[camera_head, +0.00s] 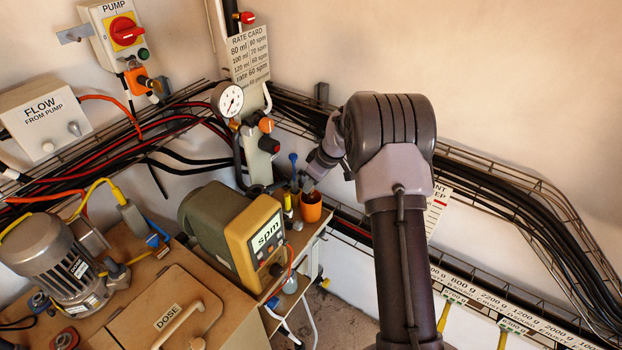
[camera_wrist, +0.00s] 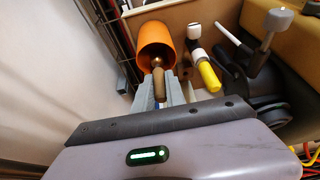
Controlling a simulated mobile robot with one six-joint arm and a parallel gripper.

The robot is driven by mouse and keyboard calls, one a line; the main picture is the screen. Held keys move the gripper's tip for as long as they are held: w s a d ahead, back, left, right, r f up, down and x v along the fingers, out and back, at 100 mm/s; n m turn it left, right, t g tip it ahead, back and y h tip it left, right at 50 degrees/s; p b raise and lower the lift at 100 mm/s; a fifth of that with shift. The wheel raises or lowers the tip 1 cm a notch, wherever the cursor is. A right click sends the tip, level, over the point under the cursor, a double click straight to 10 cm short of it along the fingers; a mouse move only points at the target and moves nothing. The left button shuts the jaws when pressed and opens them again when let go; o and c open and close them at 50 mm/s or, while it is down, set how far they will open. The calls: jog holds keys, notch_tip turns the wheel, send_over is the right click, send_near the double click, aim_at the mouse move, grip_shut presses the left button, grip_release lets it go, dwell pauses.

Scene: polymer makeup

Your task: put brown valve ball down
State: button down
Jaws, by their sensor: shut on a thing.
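My gripper (camera_wrist: 160,92) is shut on a small brown piece, the brown valve ball (camera_wrist: 158,80), in the wrist view. The piece looks like a rounded brown body with a darker, shiny tip. That tip is at the mouth of an orange cup (camera_wrist: 153,35); I cannot tell how far inside it reaches. In the head view my gripper (camera_head: 306,184) is just above the orange cup (camera_head: 311,211), at the end of the bench. The brown valve ball cannot be made out there.
Beside the cup are a white-capped tool with a yellow part (camera_wrist: 209,76) and a grey-headed tool (camera_wrist: 280,18). The spm meter (camera_head: 262,238) stands left of the cup. A pressure gauge (camera_head: 228,99) and cables run along the wall behind.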

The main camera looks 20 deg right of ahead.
jog(key=shift+f, duration=0.7)
jog(key=c, duration=1.3)
grip_release()
jog(key=shift+r, duration=0.15)
notch_tip(320, 180, up, 7)
jog(key=p, duration=0.3)
